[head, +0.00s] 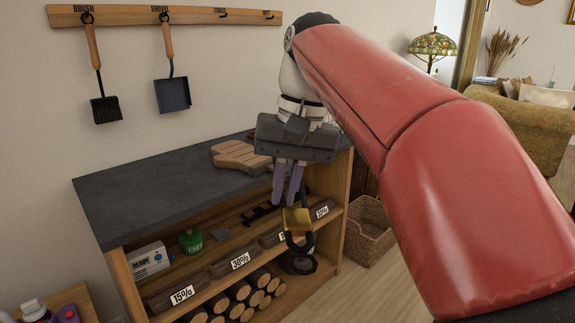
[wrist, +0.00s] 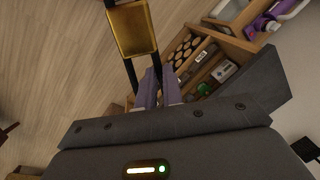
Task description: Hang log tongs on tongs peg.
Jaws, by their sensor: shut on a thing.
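The log tongs (head: 297,220), black with a brass-coloured middle piece and dark ring-like parts below, hang from my gripper (head: 286,198) in front of the shelf unit. My gripper points down and its purple-grey fingers are shut on the tongs. In the wrist view the tongs' brass piece (wrist: 133,28) and dark bars extend past the fingertips (wrist: 158,92). The tongs peg (head: 222,14) is a dark hook on the wall rail under a small label, and it is bare. It is up and left of my gripper, well apart from it.
The wooden rail (head: 187,15) also holds a brush (head: 105,108) and a shovel (head: 173,95); the mitt peg (head: 267,15) is bare. A dark countertop (head: 140,190) bears a wooden board (head: 238,156). Shelves below hold logs. A wicker basket (head: 370,235) stands right.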

